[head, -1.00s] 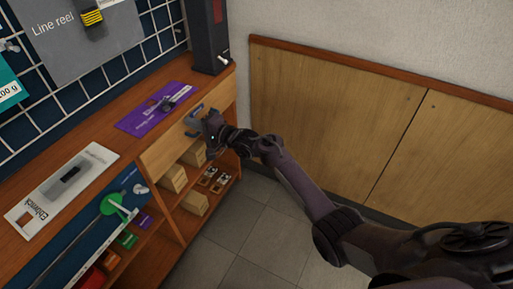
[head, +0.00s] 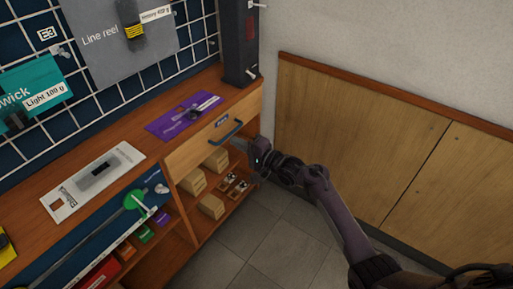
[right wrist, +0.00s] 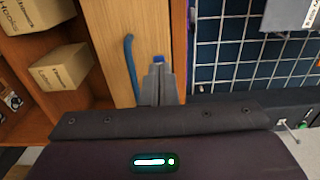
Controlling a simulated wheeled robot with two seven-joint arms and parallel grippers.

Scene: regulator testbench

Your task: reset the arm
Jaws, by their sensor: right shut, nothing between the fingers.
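My right gripper (head: 243,146) is shut and empty, just right of the drawer's blue handle (head: 228,132) and apart from it. In the right wrist view its closed fingers (right wrist: 159,72) point at the wooden drawer front (right wrist: 152,30), with the handle (right wrist: 131,68) beside them on the left. The drawer (head: 190,153) sits under the worktop and looks closed. My right arm reaches in from the lower right. My left gripper is not in view.
The worktop (head: 130,137) carries a purple mat (head: 183,117) and a white plate (head: 92,181). Shelves with several cardboard boxes (head: 211,207) lie below the drawer. A dark upright device (head: 239,45) stands at the worktop's end. The floor (head: 275,240) to the right is clear.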

